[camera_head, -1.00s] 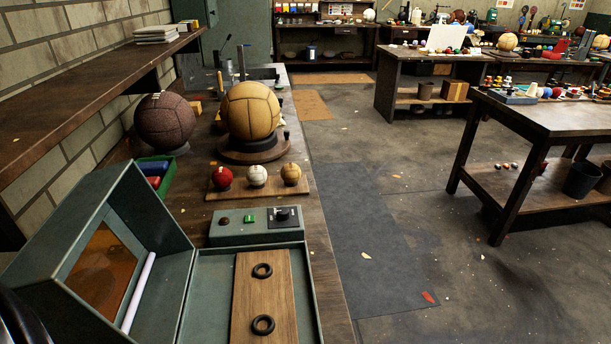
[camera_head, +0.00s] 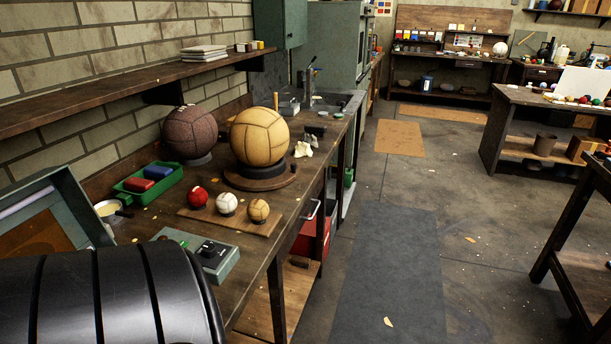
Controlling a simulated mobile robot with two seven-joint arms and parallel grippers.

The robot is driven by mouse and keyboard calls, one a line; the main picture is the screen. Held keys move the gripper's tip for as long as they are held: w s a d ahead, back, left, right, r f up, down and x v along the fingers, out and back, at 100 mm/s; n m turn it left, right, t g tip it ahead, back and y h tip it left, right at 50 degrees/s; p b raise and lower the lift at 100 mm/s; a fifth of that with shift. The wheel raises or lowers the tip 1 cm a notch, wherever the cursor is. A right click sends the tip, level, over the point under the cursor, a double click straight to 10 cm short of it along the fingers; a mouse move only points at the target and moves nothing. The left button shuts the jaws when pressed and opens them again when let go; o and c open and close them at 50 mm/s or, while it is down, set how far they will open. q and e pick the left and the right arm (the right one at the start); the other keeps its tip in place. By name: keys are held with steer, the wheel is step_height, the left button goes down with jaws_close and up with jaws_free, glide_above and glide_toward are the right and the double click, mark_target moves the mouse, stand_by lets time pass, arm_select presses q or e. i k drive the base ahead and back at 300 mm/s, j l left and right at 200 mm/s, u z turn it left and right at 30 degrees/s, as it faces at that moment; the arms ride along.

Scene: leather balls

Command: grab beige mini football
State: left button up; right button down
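The beige mini football (camera_head: 258,210) sits at the right end of a small wooden board on the workbench. A white mini ball (camera_head: 227,203) and a red mini ball (camera_head: 197,196) stand to its left on the same board. A black ribbed part at the lower left looks like my own arm and covers the front of the bench. Neither gripper shows in the head view.
A large tan ball (camera_head: 260,136) rests on a round wooden stand (camera_head: 259,181) behind the mini balls. A dark brown ball (camera_head: 191,132) and a green tray (camera_head: 148,184) are to the left. A grey control box (camera_head: 205,251) is in front.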

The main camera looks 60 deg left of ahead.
mark_target(257, 210)
steer(key=i+j+u, duration=0.1)
steer(key=i+u, duration=0.65)
steer(key=i+l+u, duration=0.15)
steer(key=i+u, duration=0.25)
steer(key=i+l+u, duration=0.2)
steer(key=u, duration=0.15)
steer(key=i+u, duration=0.15)
steer(key=u, duration=0.3)
steer(key=i+u, duration=0.2)
steer(key=u, duration=0.25)
steer(key=i+l+u, duration=0.1)
steer(key=u, duration=0.3)
steer(key=i+l+u, duration=0.15)
steer(key=u, duration=0.3)
steer(key=i, duration=0.05)
